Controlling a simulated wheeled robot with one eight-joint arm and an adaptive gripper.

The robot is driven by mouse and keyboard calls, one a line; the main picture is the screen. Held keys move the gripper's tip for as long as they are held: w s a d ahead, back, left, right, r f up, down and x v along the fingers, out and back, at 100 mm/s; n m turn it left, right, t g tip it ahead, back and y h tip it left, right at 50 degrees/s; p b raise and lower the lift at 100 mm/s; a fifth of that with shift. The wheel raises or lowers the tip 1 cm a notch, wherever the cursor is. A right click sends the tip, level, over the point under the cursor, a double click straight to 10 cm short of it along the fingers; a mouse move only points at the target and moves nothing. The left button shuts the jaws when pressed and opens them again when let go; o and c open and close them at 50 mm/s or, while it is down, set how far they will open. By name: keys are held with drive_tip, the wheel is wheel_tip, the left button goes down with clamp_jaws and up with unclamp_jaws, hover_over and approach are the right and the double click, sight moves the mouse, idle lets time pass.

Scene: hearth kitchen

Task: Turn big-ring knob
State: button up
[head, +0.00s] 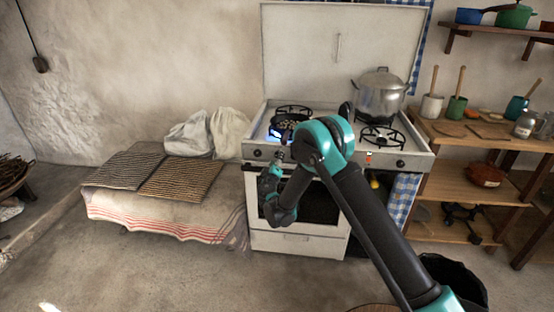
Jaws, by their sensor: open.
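The white stove (308,242) stands against the wall with its lid up and a row of dark knobs along its front panel. A left knob (257,153) and a right knob (400,163) show clearly. Another knob (279,155) shows just above my gripper, and one (369,155) has an orange-red mark below it. I cannot tell which is the big-ring knob. A blue flame (275,133) shows at the front left burner. My gripper (277,169) is open, just below the left part of the panel. Its fingertips are small; contact with a knob cannot be told.
A lidded pot (380,95) stands on the back right burner. A dark pan (286,127) is at the left burners. A wooden shelf (450,187) with jars stands right of the stove. A bench with woven mats (125,167) is at the left.

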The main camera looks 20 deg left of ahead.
drive_tip(key=v, duration=0.9)
drive_tip(key=shift+s, duration=0.4)
drive_tip(key=w+d+r+m+g+h, duration=0.1)
drive_tip(key=w+d+r+m+h, duration=0.1)
drive_tip(key=d, duration=0.7)
drive_tip(key=w+d+r+m+g+h, duration=0.2)
drive_tip(key=d+r, duration=0.1)
drive_tip(key=d, duration=0.6)
drive_tip(key=w+d+r+m+g+h, duration=0.1)
drive_tip(key=w+d+r+m+h, duration=0.1)
drive_tip(key=d, duration=0.7)
drive_tip(key=s+d+r+m+g+h, duration=0.15)
drive_tip(key=s+d, duration=0.25)
drive_tip(key=d, duration=0.5)
drive_tip(key=s+d+m+g, duration=0.2)
drive_tip(key=s+d+g, duration=0.1)
drive_tip(key=d, duration=0.6)
drive_tip(key=s+d+f+m+g+y, duration=0.1)
drive_tip(key=s+d, duration=0.2)
drive_tip(key=s, duration=0.6)
drive_tip(key=s+d+f+m+g+y, duration=0.1)
drive_tip(key=s+d, duration=0.3)
drive_tip(key=s, duration=0.5)
drive_tip(key=s+d+f+m+g+y, duration=0.1)
drive_tip(key=s+d, duration=0.3)
drive_tip(key=s, duration=0.5)
drive_tip(key=shift+f+m+g, duration=0.65)
drive_tip(key=shift+f+g, duration=0.15)
drive_tip(key=shift+g, duration=0.05)
